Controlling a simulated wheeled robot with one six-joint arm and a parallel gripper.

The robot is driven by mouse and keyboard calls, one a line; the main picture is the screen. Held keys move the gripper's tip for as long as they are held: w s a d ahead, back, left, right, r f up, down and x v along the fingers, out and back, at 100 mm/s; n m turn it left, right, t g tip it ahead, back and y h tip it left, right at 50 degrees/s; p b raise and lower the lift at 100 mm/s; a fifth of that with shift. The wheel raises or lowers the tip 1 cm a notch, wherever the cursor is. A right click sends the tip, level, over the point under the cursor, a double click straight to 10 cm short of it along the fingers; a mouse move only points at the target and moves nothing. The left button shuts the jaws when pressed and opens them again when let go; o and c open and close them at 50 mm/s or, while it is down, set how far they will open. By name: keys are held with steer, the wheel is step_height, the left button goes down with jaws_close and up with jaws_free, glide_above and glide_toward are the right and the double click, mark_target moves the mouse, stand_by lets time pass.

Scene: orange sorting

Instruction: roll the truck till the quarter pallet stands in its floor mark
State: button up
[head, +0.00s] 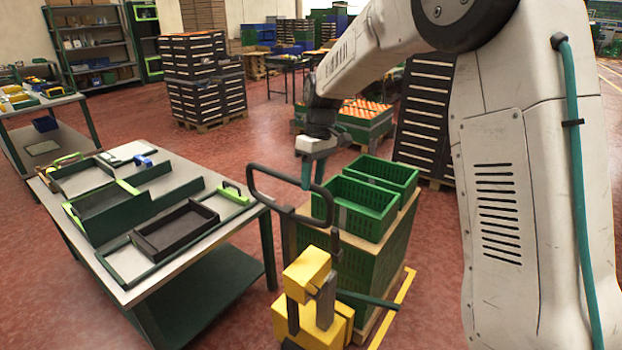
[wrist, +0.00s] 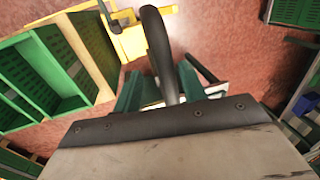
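The yellow truck (head: 308,300) stands at the lower middle with its black loop handle (head: 262,195) rising toward my gripper. My gripper (head: 313,178) is at the top right part of the loop. In the wrist view the handle (wrist: 160,50) runs between the two green fingers of my gripper (wrist: 160,92), which appear shut on it. The quarter pallet (head: 366,328) stands just beyond the truck, under a tall green load with open green crates (head: 362,205) on top.
A steel-topped table (head: 215,235) with trays stands close left of the truck. Dark crate stacks (head: 205,85) and a bin of oranges (head: 365,112) stand behind. Red floor (head: 235,150) is open between the table and the stacks. My arm covers much of the right side.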

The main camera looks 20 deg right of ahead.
steer(key=shift+a, duration=0.15)
step_height(320, 180, up, 8)
steer(key=d, duration=0.1)
steer(key=shift+w+f, duration=0.2)
steer(key=shift+w, duration=0.2)
steer(key=shift+d, duration=0.1)
